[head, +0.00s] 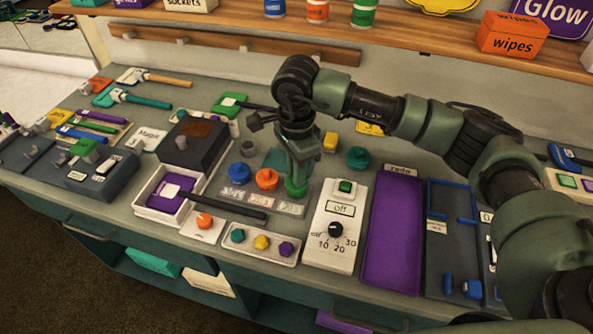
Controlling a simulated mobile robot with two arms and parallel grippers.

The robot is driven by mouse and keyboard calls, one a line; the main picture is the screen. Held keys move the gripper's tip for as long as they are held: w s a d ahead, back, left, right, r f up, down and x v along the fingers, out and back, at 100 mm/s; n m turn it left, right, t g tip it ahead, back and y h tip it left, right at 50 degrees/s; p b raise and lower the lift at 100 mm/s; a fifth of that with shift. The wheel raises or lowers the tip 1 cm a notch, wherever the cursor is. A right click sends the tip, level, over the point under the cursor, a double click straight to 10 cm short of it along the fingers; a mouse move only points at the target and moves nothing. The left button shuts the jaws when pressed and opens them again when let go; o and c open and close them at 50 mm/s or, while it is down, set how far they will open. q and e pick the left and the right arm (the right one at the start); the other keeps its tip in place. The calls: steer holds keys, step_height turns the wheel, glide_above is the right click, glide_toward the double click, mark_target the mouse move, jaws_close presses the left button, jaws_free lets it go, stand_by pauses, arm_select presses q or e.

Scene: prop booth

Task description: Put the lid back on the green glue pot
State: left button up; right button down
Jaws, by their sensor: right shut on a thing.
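The green glue pot (296,188) stands at the right end of a row of pots, behind small label cards. My right gripper (298,172) points down right above it and is shut on what looks like the green lid. The fingers hide most of the lid, and I cannot tell whether it touches the pot. My left gripper is not in view.
A blue pot (238,173) and an orange pot (266,180) stand close to the left. A white dial box (335,225) is close at the front right. A teal round piece (358,157) lies behind. A purple tray (393,235) is farther right.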

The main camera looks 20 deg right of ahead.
steer(key=shift+b, duration=0.35)
stand_by(0.5)
steer(key=c, duration=1.3)
jaws_free()
steer(key=shift+o, duration=0.2)
steer(key=o, duration=0.4)
steer(key=shift+r+p, duration=1.5)
steer(key=shift+r, duration=2)
steer(key=shift+c, duration=0.2)
